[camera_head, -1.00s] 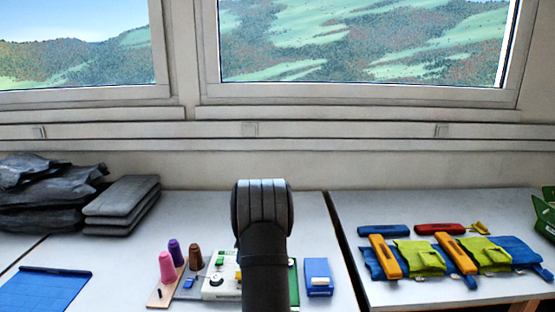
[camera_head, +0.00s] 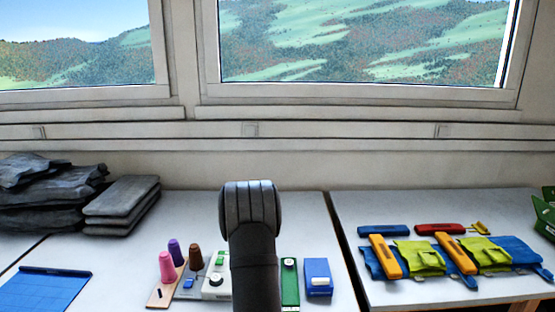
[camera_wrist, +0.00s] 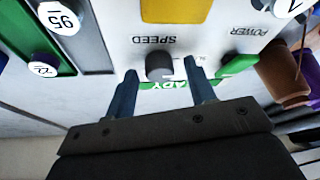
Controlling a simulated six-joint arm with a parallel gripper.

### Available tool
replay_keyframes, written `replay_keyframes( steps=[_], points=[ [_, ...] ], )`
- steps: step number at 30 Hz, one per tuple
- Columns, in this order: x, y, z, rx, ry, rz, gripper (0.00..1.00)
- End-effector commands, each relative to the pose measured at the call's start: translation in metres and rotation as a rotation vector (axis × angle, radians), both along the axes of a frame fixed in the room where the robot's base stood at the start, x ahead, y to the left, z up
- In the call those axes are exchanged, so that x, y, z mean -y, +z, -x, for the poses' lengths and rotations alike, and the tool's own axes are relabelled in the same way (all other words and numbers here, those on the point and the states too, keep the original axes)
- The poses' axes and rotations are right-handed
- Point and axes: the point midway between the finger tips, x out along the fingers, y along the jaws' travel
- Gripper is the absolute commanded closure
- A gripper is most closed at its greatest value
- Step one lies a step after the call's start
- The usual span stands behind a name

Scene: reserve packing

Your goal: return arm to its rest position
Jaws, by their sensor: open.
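My arm (camera_head: 252,225) rises in the middle of the head view, in front of the work table; its gripper is hidden there. In the wrist view my gripper (camera_wrist: 162,82) is open, its two dark blue fingers apart with nothing held between them. Past the fingertips is a white device (camera_wrist: 215,28) with a dark knob marked SPEED, a yellow panel and a green POWER switch. I cannot tell whether the fingers touch it. The device also shows partly behind my arm in the head view (camera_head: 216,283).
Thread cones (camera_head: 167,267) stand left of the device. A green panel (camera_head: 290,280) and a blue box (camera_head: 318,278) are to its right. Grey pads (camera_head: 122,203) lie back left, a blue mat (camera_head: 45,288) front left. The right table holds tool pouches (camera_head: 420,257). The back middle is clear.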

Motion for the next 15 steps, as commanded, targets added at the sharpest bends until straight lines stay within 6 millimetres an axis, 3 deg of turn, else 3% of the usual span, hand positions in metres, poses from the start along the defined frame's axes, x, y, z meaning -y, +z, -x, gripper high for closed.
replay_keyframes(
  steps=[15],
  points=[
    [-0.0020,-0.0001,0.0003,0.000,-0.244,0.001,0.50]
  ],
)
